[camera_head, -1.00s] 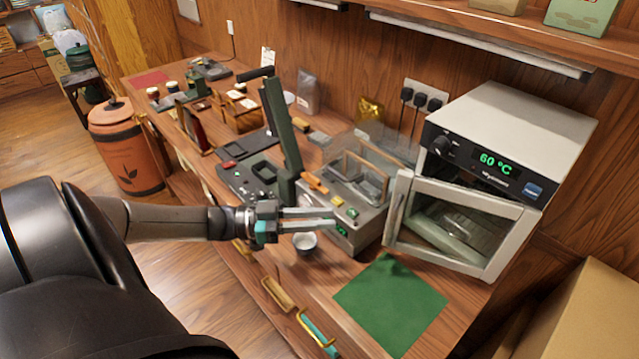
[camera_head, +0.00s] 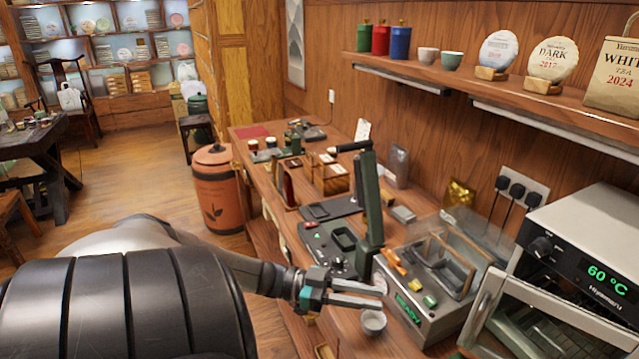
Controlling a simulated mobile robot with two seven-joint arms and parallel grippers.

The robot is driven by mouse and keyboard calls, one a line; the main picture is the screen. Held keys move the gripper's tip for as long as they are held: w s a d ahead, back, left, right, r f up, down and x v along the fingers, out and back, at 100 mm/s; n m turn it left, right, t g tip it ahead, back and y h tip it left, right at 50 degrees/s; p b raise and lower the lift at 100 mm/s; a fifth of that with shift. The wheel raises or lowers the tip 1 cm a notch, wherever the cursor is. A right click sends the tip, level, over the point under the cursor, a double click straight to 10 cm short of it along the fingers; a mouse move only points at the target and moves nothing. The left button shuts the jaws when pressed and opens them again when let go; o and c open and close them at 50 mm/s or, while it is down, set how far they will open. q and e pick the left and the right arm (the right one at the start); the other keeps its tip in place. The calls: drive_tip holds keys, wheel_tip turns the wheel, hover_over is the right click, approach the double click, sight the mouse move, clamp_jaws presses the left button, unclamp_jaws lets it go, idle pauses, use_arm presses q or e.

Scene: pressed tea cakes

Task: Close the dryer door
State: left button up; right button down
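The dryer (camera_head: 590,225) stands at the right edge, partly cut off, its display reading 60 °C. Its glass door (camera_head: 562,312) has a pale frame and a vertical handle bar on its left side. The door looks slightly ajar on the handle side, with a dark gap below the control panel; its lower part is out of frame. My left gripper (camera_head: 372,295) is left of the door, apart from it, over the counter's front edge. Its two fingers point right with a gap between them, and it holds nothing. My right gripper is not in view.
A small white cup (camera_head: 373,322) is just below the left gripper's fingertips. A grey machine with a clear cover (camera_head: 440,285) stands between gripper and dryer. A tall green lever (camera_head: 370,205) rises behind the gripper. A shelf (camera_head: 480,90) runs above the counter.

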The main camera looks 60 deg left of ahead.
use_arm(q)
drive_tip(key=v, duration=1)
drive_tip(key=shift+b, duration=0.4)
